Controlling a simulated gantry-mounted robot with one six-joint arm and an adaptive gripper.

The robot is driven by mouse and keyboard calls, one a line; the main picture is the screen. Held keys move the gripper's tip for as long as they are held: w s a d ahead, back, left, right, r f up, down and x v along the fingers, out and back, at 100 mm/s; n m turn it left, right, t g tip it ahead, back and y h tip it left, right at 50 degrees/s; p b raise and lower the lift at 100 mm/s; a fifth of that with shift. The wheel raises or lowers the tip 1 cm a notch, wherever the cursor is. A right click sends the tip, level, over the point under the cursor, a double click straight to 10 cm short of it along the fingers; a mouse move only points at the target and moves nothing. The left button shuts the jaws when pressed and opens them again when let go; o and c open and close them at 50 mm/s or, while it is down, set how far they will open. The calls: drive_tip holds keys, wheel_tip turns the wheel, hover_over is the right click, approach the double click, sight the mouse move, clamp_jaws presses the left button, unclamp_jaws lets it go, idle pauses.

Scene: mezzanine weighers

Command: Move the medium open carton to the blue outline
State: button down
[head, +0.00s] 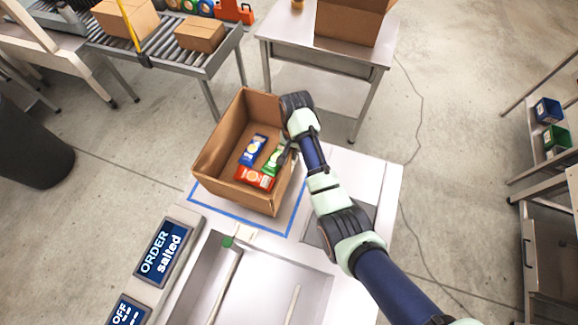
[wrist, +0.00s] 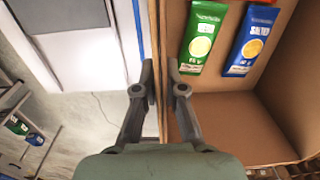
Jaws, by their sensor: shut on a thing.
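The medium open carton (head: 208,152) is brown cardboard with its top open. It is at the blue outline (head: 240,217) on the pale worktop and covers much of it; the line shows along its near and right sides. I cannot tell whether the carton rests on the worktop or is slightly raised. Inside lie a blue packet (head: 253,149), a green packet (head: 273,160) and a red packet (head: 254,179). My gripper (head: 287,152) is at the carton's right wall. In the wrist view, my gripper (wrist: 164,85) is shut on the wall of the carton (wrist: 230,125).
An order sign (head: 163,252) reading "salted" stands at the worktop's left edge. A sunken tray (head: 300,285) is in front of the outline. A side table (head: 290,35) with another carton (head: 350,22) stands behind. A roller conveyor (head: 165,45) holds boxes at the back left.

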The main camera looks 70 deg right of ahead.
sight(292, 166)
wheel_tip(292, 166, down, 9)
drive_tip(key=shift+f+b, duration=0.2)
drive_tip(key=shift+b, duration=0.35)
drive_tip(key=shift+f, duration=0.15)
drive_tip(key=c, duration=1.3)
unclamp_jaws()
drive_tip(key=shift+o, duration=0.2)
wheel_tip(292, 166, up, 12)
drive_tip(key=shift+s+r+p, duration=0.15)
drive_tip(key=shift+p, duration=0.6)
